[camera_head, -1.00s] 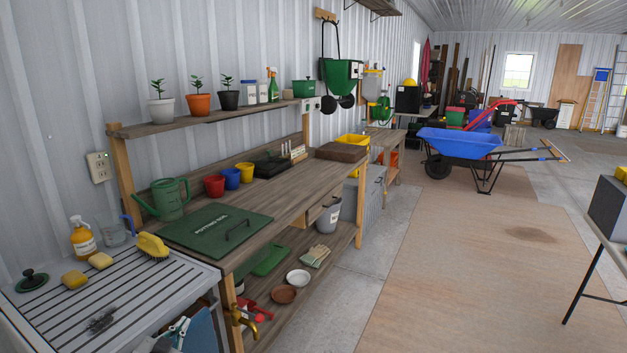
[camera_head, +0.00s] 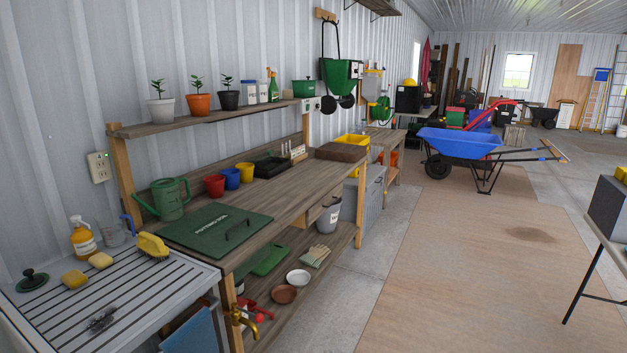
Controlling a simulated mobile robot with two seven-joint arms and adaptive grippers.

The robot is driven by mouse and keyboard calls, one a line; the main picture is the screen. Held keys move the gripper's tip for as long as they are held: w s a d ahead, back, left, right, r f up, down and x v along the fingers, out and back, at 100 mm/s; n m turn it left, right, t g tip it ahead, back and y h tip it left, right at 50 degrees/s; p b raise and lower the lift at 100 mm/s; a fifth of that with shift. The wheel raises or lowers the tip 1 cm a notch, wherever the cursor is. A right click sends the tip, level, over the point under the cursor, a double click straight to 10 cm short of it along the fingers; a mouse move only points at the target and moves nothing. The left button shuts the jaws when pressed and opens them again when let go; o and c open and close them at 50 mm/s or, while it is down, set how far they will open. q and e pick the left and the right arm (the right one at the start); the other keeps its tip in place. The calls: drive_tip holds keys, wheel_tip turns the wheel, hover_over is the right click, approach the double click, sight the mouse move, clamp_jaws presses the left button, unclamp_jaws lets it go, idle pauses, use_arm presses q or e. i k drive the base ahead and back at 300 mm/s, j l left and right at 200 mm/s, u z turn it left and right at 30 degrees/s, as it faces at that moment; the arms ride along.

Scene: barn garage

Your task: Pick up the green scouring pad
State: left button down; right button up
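I cannot make out a clear green scouring pad. On the slatted grey drainboard (camera_head: 60,318) at the lower left lie two yellow sponges (camera_head: 74,279) and a dark, wiry scrubber (camera_head: 102,321). A yellow brush (camera_head: 153,246) rests at the board's far right corner. A round dark green plug with a knob (camera_head: 32,280) lies at its left end. A flat green item (camera_head: 270,260) lies on the bench's lower shelf; I cannot tell what it is. Neither gripper is in view.
A blue item (camera_head: 195,332) hangs below the drainboard. The floor right of the bench is open.

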sight(101, 261)
drive_tip(key=u, duration=1.15)
